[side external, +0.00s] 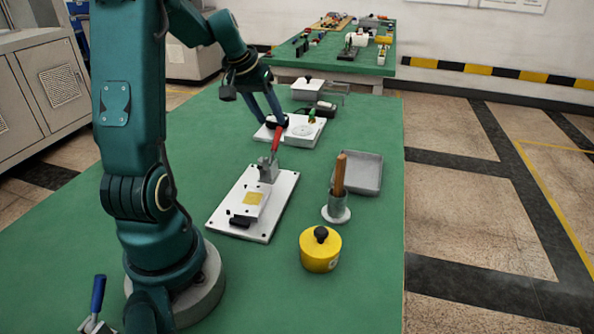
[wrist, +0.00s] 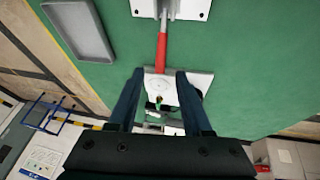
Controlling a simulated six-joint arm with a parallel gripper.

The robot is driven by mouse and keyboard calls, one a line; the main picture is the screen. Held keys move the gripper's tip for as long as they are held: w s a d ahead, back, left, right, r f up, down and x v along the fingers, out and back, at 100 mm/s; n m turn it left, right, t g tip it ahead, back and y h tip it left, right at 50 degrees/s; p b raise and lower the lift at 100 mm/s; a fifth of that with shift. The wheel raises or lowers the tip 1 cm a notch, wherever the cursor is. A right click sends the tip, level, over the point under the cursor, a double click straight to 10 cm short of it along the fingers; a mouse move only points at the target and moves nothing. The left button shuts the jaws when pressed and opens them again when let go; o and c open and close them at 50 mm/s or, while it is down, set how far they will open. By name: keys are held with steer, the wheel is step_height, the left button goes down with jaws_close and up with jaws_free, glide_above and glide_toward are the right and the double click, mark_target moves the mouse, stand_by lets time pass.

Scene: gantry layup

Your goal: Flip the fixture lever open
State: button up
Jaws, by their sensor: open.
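The fixture is a white plate (side external: 225,212) on the green table, with a grey metal clamp at its far end. Its red lever (side external: 275,142) stands up from the clamp, tilted slightly right in the side view. In the wrist view the red lever (wrist: 161,52) runs from the clamp at the top edge down towards my fingers. My gripper (side external: 267,122) is open at the lever's upper end. In the wrist view my fingertips (wrist: 160,75) lie on either side of the lever's end, with gaps; I cannot tell whether either touches it.
A white dial device (side external: 305,131) stands just beyond the lever. A grey tray (side external: 368,172), a cup (side external: 336,208) holding a wooden-handled tool, and a yellow lidded pot (side external: 320,252) stand to the right. A blue-handled item (side external: 98,293) is at the lower left.

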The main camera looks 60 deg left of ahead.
mark_target(278, 132)
stand_by(0.3)
steer(key=g+y, duration=0.1)
steer(key=w+f+n+g+y, duration=0.1)
steer(key=n+g+y, duration=0.1)
steer(key=shift+w+d+f, duration=0.15)
steer(key=shift+w+d, duration=0.05)
steer(key=shift+w, duration=0.05)
steer(key=shift+w+d+f, duration=0.15)
steer(key=shift+w+d, duration=0.05)
steer(key=shift+d, duration=0.1)
steer(key=shift+x, duration=2.5)
